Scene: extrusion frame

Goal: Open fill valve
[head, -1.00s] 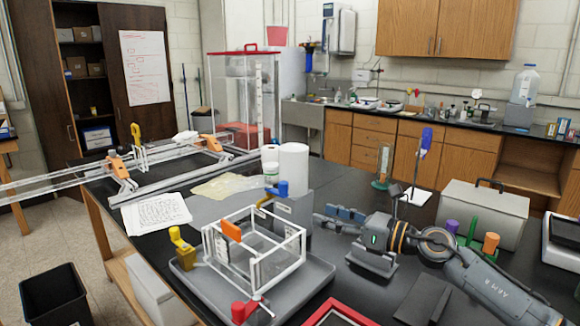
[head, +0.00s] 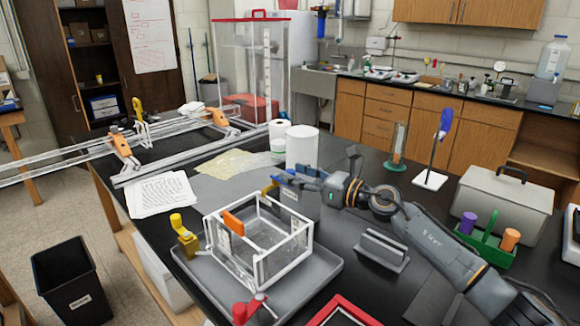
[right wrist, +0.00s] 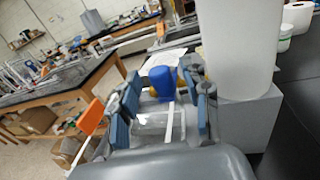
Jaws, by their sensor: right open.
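A blue valve handle (right wrist: 161,82) shows in the right wrist view, between the two fingers of my right gripper (right wrist: 163,76). The fingers are open on either side of it; I cannot tell whether either touches it. In the head view my right gripper (head: 288,177) is at the grey box beside the clear tank (head: 262,240), and it largely hides the blue handle. A yellow valve (head: 183,232) stands at the tank's left and a red valve (head: 247,309) at its front. Which handle is the fill valve is not labelled. My left gripper is not in view.
A white cylinder (head: 302,148) stands close behind the right gripper; it looms large in the right wrist view (right wrist: 242,45). The tank sits in a grey tray (head: 325,268). A grey slotted stand (head: 382,250) lies below my right arm. A metal case (head: 505,205) is at the right.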

